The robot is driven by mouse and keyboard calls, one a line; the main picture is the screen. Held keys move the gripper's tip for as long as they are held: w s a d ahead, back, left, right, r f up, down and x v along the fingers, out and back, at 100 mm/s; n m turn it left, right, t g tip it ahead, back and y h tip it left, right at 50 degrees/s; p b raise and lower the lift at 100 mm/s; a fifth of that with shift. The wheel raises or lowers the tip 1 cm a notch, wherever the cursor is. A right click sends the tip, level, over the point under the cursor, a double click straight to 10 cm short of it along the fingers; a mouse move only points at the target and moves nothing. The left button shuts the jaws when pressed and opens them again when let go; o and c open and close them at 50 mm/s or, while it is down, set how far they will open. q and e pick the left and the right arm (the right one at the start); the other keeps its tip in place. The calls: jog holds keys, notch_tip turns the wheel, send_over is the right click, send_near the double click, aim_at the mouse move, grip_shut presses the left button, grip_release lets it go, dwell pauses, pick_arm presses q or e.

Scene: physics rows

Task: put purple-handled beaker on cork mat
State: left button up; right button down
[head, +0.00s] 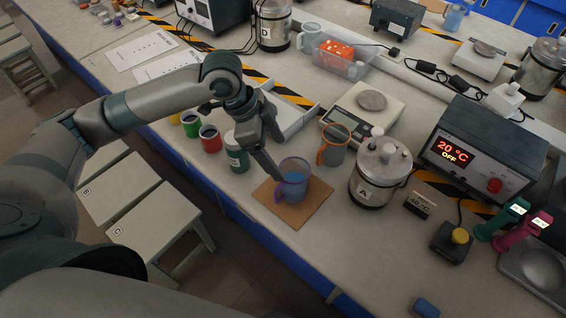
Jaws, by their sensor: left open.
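The purple-handled beaker (294,187), with blue liquid in it and a purple rim, stands upright on the brown cork mat (308,211) near the front edge of the bench. Its handle is on the left side. My left gripper (275,177) is open, with its fingers pointing down at the beaker's left side, by the handle. I cannot tell whether a finger touches the beaker. My right gripper is not in view.
An orange-handled beaker (333,147) stands just behind the mat, near a scale (364,113). A metal vessel marked A (379,178) is to the right. A green-labelled jar (237,157) and coloured cups (210,139) are to the left.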

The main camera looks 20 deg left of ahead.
pick_arm(q)
jog(key=shift+v, duration=2.1)
